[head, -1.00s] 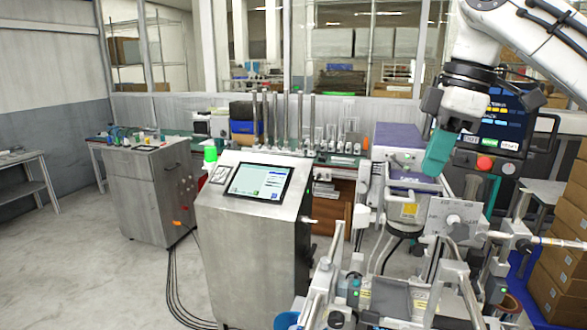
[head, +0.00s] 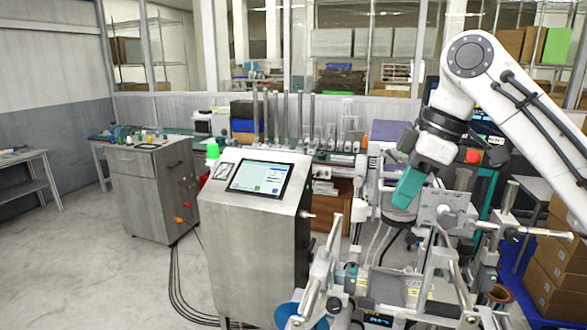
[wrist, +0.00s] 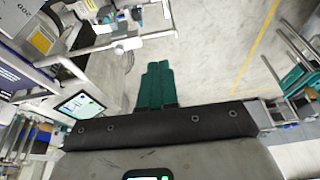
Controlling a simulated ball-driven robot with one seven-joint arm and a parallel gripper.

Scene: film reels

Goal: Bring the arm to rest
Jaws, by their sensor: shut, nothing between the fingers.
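My gripper (head: 403,192) hangs from my white arm at the right of the head view. Its teal fingers point down and to the left, in front of the machine frame, with nothing held. In the wrist view my gripper (wrist: 156,72) shows two teal fingers side by side and touching, over bare grey floor. Whether the fingers touch the frame in the head view cannot be told, but the wrist view shows clear floor beyond them.
A steel console with a touchscreen (head: 260,178) stands left of my gripper. A metal machine frame (head: 437,212) lies close below and right of it. Cardboard boxes (head: 555,285) are stacked at far right. The floor (head: 75,265) at left is clear.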

